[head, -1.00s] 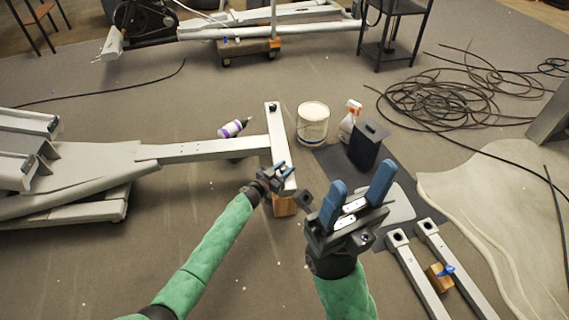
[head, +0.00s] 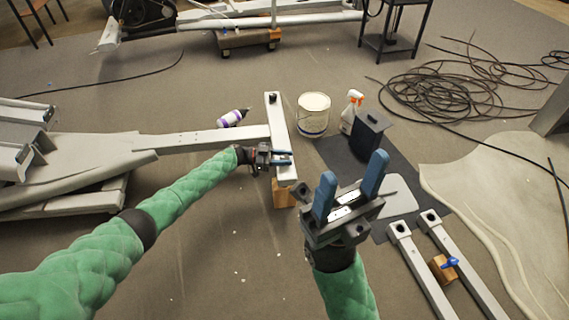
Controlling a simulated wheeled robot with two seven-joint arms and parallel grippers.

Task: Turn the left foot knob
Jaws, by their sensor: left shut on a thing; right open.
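A pale crossbar (head: 275,122) forms the foot of the elliptical frame, with a dark knob (head: 273,97) standing on its far end. My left gripper (head: 282,157) reaches across the crossbar's near half from the left. My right gripper (head: 350,190) is open and empty, fingers pointing up, to the right of the crossbar.
A wooden block (head: 283,195) supports the crossbar's near end. A white bucket (head: 313,115), a spray bottle (head: 351,110) and a dark bin (head: 368,133) stand beyond my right gripper. Two loose bars (head: 420,268) lie at right. A purple bottle (head: 232,118) lies behind the frame.

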